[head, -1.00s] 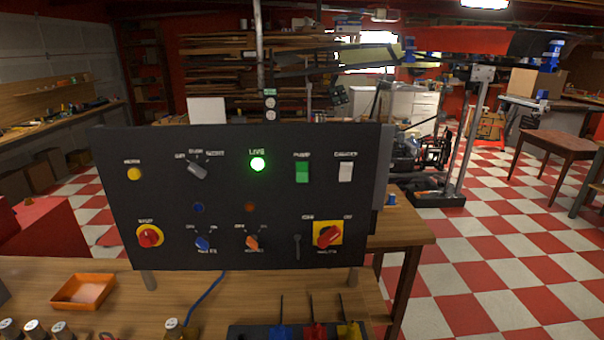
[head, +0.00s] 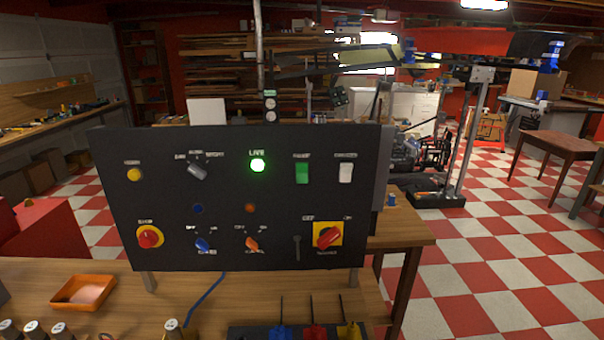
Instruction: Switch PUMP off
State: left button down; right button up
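A black control panel (head: 225,228) stands upright on the wooden workbench. In its upper row a green rocker switch (head: 302,173) sits under a small white label that reads as PUMP in the earlier frame. A white rocker switch (head: 346,173) is to its right, and a lit green lamp (head: 257,166) under the label LIVE is to its left. I cannot tell from this distance which way the green rocker is tipped. Neither of my grippers shows in the head view.
The panel also carries a yellow button (head: 134,174), a grey selector (head: 197,171), a red mushroom button (head: 149,237), blue (head: 202,243) and orange (head: 252,243) knobs, and a red rotary switch (head: 327,236) on yellow. An orange tray (head: 83,292) and several spools lie in front.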

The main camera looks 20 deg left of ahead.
aim_at(301, 167)
jog(key=z, duration=1.55)
jog(key=i, duration=2.05)
jog(key=u, duration=3.2)
